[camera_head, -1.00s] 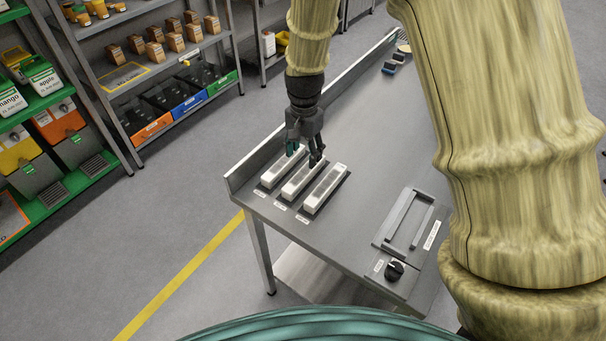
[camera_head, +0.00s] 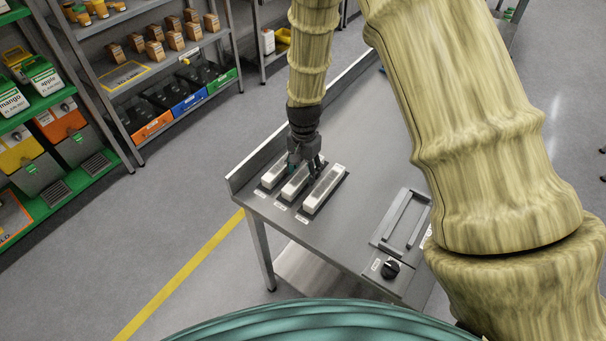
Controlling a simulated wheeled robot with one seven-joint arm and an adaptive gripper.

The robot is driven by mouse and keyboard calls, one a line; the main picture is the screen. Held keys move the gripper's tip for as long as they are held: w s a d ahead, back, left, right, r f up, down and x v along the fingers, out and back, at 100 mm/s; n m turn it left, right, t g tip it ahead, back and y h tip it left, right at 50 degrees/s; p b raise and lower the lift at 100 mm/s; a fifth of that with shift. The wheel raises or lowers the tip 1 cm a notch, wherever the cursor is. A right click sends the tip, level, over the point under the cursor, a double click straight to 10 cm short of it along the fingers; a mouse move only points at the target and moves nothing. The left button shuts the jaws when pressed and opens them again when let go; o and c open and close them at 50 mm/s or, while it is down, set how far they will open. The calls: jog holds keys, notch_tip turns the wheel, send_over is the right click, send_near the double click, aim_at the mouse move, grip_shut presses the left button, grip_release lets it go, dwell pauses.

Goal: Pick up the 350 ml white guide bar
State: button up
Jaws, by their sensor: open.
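Three white guide bars lie side by side on dark holders at the near left end of the steel table: a left bar (camera_head: 272,177), a middle bar (camera_head: 291,189) and a right bar (camera_head: 322,191). Small labels lie in front of them, too small to read, so I cannot tell which bar is the 350 ml one. My gripper (camera_head: 303,172) points down, open, at the far part of the middle bar. Its fingers hide that bar's far end. I cannot tell whether they touch it.
The steel table (camera_head: 255,206) has a raised back edge on its left. A slotted grey fixture (camera_head: 401,222) and a black knob (camera_head: 390,268) lie at its near right. Shelves with bins and boxes stand at the left, across open floor.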

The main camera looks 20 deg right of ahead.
jog(key=shift+f, duration=0.1)
grip_shut()
dwell(0.4)
